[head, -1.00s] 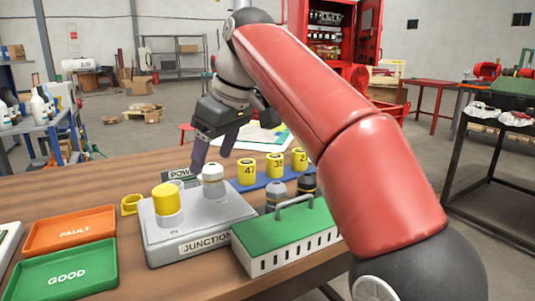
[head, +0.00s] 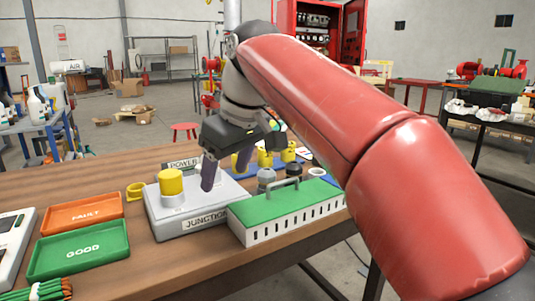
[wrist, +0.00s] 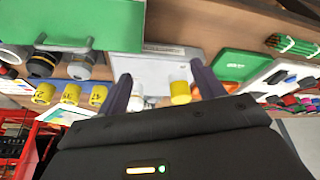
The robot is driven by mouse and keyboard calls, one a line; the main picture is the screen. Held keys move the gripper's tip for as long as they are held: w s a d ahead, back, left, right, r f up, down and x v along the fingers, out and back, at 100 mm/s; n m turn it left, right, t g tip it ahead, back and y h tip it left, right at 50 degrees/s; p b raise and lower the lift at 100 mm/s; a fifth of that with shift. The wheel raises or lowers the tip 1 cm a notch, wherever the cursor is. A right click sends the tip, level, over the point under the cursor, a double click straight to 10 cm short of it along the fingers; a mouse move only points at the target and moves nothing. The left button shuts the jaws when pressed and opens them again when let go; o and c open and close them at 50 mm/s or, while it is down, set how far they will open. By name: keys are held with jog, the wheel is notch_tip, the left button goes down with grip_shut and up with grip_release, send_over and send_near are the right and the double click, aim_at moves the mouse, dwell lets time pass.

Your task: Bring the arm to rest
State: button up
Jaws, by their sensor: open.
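My gripper (head: 226,172) hangs over the junction box (head: 185,225) on the wooden table, its two dark fingers apart with nothing between them. In the wrist view my gripper (wrist: 163,88) also shows its fingers spread, with the box (wrist: 150,72) beyond them. My red arm crosses the head view from the lower right. A yellow cap (head: 171,182) stands upright on the left of the box. A white capped post, partly seen in the wrist view (wrist: 136,103), is hidden behind my gripper in the head view.
A green-lidded case (head: 285,203) with a handle stands right of the box. An orange FAULT tray (head: 82,198) and a green GOOD tray (head: 80,234) lie left. Yellow numbered cups (head: 265,158) and dark-capped posts (head: 266,175) stand behind the case. A yellow ring (head: 135,191) lies beside the box.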

jog(key=s+d+f+m+t+h, duration=0.1)
jog(key=s+d+f+m, duration=0.4)
jog(key=s+d+f, duration=0.3)
jog(key=s+d+f+m+t+h, duration=0.1)
jog(key=s+d+f+m+h, duration=0.1)
jog(key=s+d+f+m, duration=0.3)
jog(key=s+d+f, duration=0.4)
jog(key=d+f, duration=0.5)
jog(key=f, duration=0.1)
jog(key=shift+s+d+f+m+t, duration=0.2)
jog(key=shift+s+f+m+t, duration=0.05)
jog(key=shift+f+m+t, duration=0.15)
jog(key=shift+r, duration=0.1)
